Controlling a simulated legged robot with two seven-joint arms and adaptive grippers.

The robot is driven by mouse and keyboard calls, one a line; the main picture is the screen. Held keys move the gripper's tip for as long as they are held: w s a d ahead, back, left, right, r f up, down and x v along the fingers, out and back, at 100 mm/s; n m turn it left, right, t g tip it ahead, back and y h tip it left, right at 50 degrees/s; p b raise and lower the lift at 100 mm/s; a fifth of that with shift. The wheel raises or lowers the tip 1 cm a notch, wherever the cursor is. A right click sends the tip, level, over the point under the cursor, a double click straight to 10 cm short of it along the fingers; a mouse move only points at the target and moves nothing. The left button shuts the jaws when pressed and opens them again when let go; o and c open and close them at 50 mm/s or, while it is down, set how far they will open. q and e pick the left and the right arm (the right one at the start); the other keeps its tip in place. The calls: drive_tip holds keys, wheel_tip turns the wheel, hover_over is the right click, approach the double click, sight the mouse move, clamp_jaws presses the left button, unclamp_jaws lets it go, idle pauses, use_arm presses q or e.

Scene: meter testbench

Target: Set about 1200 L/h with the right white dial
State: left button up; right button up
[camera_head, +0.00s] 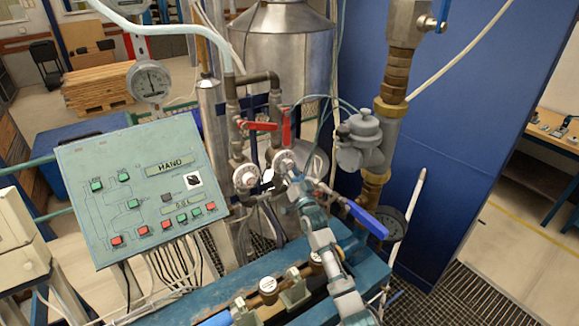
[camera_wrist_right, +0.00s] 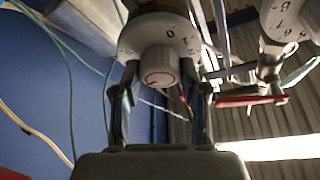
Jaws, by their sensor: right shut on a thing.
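The right white dial (camera_head: 284,159) sits on the pipework in the middle of the head view. In the right wrist view this dial (camera_wrist_right: 160,38) shows a numbered white collar and a round knob (camera_wrist_right: 160,66) with a red mark. My right gripper (camera_head: 280,174) is at the dial, its arm coming up from the bottom. In the wrist view its two fingers (camera_wrist_right: 160,75) stand on either side of the knob, shut on it. The dial's exact setting is too small to read. My left gripper is not in view.
A second white dial (camera_head: 246,176) is close on the left, below red valve handles (camera_head: 262,126). A blue-handled lever (camera_head: 367,219) and grey meter body (camera_head: 359,138) are on the right. A control panel (camera_head: 143,190) with buttons and a small display stands left.

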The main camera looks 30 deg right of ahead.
drive_tip(key=shift+r, duration=0.1)
drive_tip(key=o, duration=1)
drive_tip(key=shift+o, duration=0.7)
drive_tip(key=shift+d, duration=0.15)
drive_tip(key=shift+s+f, duration=0.25)
drive_tip(key=shift+f, duration=0.05)
drive_tip(key=v, duration=1.1)
drive_tip(key=shift+s, duration=0.15)
drive_tip(key=shift+s+f, duration=0.1)
drive_tip(key=shift+f, duration=0.05)
